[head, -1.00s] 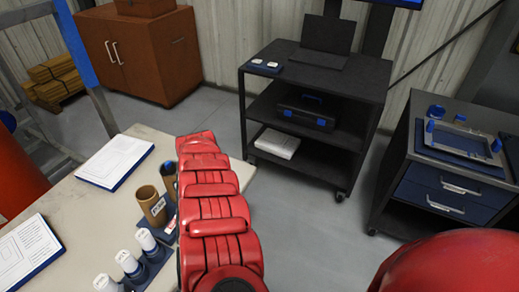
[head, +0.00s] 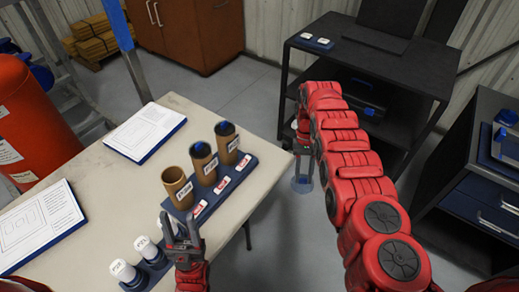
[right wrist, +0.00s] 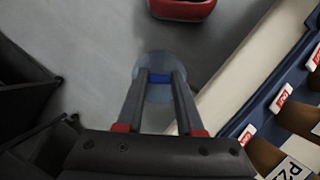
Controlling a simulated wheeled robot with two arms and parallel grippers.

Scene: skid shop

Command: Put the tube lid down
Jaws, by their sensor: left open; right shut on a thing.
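My right gripper (head: 302,160) is shut on the tube lid, out past the table's right edge with floor beneath. In the right wrist view a small blue part of the lid (right wrist: 160,79) shows between the fingertips, with a translucent pale round shape (right wrist: 152,64) around it. My left gripper (head: 180,226) is open and empty near the table's front, by the white-capped vials. Three brown tubes stand in a blue rack (head: 240,172). The front-left tube (head: 178,188) is open on top; the middle tube (head: 204,165) and the far tube (head: 227,145) show blue tops.
White-capped vials (head: 147,247) stand in a holder at the table's front. Two documents (head: 145,130) lie on the left of the table (head: 115,190). A black shelf cart (head: 400,68) stands behind my right arm, a blue-drawer cabinet (head: 480,200) at right. An orange-red cylinder (head: 35,120) is at left.

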